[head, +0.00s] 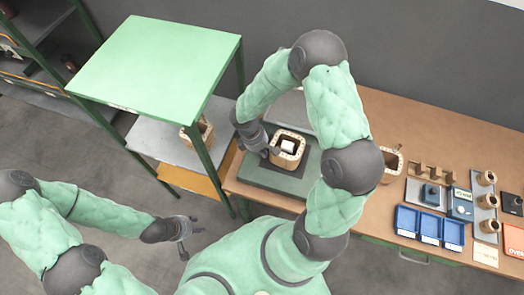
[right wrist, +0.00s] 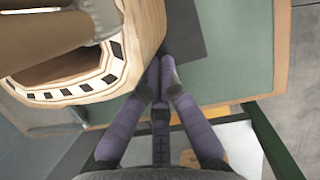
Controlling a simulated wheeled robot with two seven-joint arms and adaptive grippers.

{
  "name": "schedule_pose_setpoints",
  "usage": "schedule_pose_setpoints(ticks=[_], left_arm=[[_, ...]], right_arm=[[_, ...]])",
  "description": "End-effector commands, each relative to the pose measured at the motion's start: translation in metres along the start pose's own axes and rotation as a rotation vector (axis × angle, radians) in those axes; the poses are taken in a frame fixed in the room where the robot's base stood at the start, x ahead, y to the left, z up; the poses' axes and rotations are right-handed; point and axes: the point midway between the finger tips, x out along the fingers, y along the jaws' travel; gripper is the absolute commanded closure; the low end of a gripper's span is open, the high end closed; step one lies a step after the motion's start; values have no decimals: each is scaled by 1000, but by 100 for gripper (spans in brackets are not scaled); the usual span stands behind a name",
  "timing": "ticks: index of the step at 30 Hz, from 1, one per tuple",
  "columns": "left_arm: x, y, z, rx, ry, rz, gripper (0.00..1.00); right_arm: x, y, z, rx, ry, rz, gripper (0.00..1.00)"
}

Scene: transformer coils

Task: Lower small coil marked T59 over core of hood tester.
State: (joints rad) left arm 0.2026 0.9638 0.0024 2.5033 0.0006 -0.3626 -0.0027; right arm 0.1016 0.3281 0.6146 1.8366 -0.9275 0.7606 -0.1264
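The hood tester (head: 258,178) is a dark green-grey base at the table's left end, with a pale lid behind. A tan coil (head: 291,161) with dark squares on its rim stands there, around a pale core (head: 288,147). No T59 marking is readable. My right gripper (head: 268,150) is at the coil's left side. In the right wrist view the coil (right wrist: 72,92) fills the upper left; the fingers (right wrist: 160,78) converge beside its outer wall, tips close together with nothing visible between them. My left gripper (head: 188,238) is open and empty, off the table.
Another coil (head: 205,131) stands on the shelf under the green top (head: 160,60) at left. One more (head: 392,164) stands on the table right of my right arm. Blue bins (head: 430,226), small coils (head: 487,178) and instruments fill the right. Bare tabletop lies behind them.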

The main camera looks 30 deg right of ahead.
Motion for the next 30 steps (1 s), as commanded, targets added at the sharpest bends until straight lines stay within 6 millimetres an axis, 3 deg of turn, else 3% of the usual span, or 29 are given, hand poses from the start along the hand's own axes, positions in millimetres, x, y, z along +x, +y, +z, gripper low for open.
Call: schedule_pose_setpoints(ticks=[7,21,30], left_arm=[[-12,4,0,0,0,0,60],[-56,20,2,0,0,0,60],[-66,24,2,0,0,0,60]], right_arm=[[-16,0,0,0,1,2,100],[-83,-1,3,3,1,0,100],[-99,-1,3,5,-1,-2,100]])
